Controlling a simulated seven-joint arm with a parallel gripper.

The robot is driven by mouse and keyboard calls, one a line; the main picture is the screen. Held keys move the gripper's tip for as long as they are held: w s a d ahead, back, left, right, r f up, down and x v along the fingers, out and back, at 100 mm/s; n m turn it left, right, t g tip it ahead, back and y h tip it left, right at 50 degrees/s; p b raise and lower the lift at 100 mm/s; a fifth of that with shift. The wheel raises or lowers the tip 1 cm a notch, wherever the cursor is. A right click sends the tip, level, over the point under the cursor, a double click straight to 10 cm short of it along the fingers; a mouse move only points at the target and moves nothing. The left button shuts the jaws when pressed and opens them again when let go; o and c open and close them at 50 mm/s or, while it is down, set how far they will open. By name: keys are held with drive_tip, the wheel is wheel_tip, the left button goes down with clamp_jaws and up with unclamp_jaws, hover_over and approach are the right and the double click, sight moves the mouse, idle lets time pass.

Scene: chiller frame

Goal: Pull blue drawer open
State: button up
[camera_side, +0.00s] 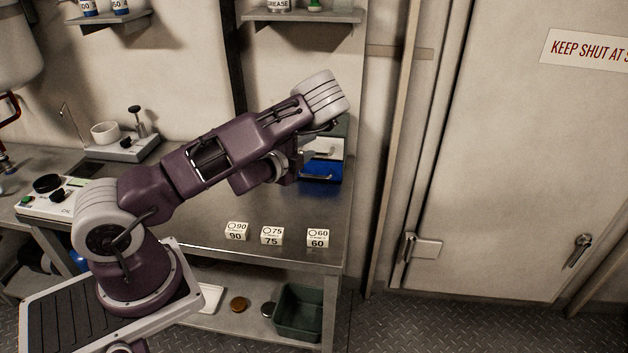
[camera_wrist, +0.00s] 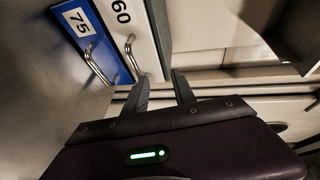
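The blue drawer (camera_side: 321,188) is the lower front of a small drawer unit at the back right of the bench, with a metal bar handle. In the wrist view the blue drawer (camera_wrist: 100,43) carries a label 75, and its handle (camera_wrist: 97,66) is at the left. It looks shut. My gripper (camera_wrist: 160,76) has its two fingers apart with nothing between them. They are right of the blue handle and close to the white drawer's handle in the picture; I see no contact. In the side view my arm hides the fingers.
A white drawer (camera_side: 328,147) marked 60 sits above the blue one, with its own handle (camera_wrist: 131,54). Cards 90 (camera_side: 236,232), 75 (camera_side: 272,236) and 60 (camera_side: 318,238) stand at the bench's front. A shelf (camera_side: 305,16) hangs above. The bench middle is clear.

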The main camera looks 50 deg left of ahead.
approach(317, 177)
drive_tip(key=x, duration=0.5)
drive_tip(key=shift+f, duration=0.1)
drive_tip(key=shift+x, duration=1.2)
drive_tip(key=shift+w+a, duration=0.1)
drive_tip(key=shift+w, duration=0.3)
drive_tip(key=shift+c, duration=0.2)
clamp_jaws()
drive_tip(key=shift+s, duration=0.1)
